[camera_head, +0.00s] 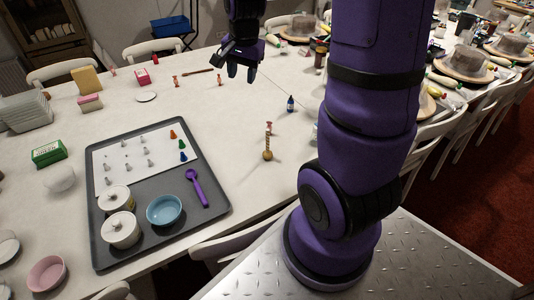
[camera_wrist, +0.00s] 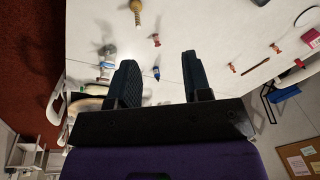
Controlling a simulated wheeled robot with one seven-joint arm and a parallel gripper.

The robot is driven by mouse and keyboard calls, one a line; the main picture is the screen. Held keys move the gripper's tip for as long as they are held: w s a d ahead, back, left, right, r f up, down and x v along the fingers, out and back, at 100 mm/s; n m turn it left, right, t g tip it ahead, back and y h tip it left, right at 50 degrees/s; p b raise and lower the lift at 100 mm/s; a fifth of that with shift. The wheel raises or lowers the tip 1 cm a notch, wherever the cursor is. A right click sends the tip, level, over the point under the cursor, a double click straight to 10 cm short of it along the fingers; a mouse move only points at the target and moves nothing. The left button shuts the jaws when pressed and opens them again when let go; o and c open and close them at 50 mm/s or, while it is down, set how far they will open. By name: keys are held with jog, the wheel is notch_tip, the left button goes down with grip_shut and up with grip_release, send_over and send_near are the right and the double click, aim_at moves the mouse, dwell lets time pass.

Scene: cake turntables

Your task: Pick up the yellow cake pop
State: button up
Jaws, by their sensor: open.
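The yellow cake pop (camera_head: 267,155) is on the white table, right of the grey tray. It has a small mustard-gold ball and a thin upper part in the head view. In the wrist view the cake pop (camera_wrist: 136,8) is at the top edge, partly cut off. My gripper (camera_head: 241,72) is above the far part of the table, behind and a little left of the cake pop, and apart from it. In the wrist view its two fingers (camera_wrist: 158,60) are spread, with nothing held between them.
A small blue bottle (camera_head: 290,104) stands right of and behind the cake pop, and a small reddish figure (camera_head: 269,127) is just behind it. The grey tray (camera_head: 150,245) holds two lidded pots, a blue bowl (camera_head: 164,210) and a purple spoon (camera_head: 196,187). Bare table surrounds the cake pop.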

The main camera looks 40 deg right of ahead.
jog(key=w+d+f+m+g, duration=0.2)
jog(key=d+f+m, duration=0.55)
jog(key=f, duration=0.75)
send_over(268, 130)
jog(key=shift+m, duration=0.25)
notch_tip(268, 130, down, 5)
jog(key=shift+r, duration=0.1)
notch_tip(268, 130, down, 4)
jog(key=shift+f, duration=0.2)
jog(key=shift+w+f, duration=0.1)
jog(key=shift+f, duration=2.9)
grip_shut()
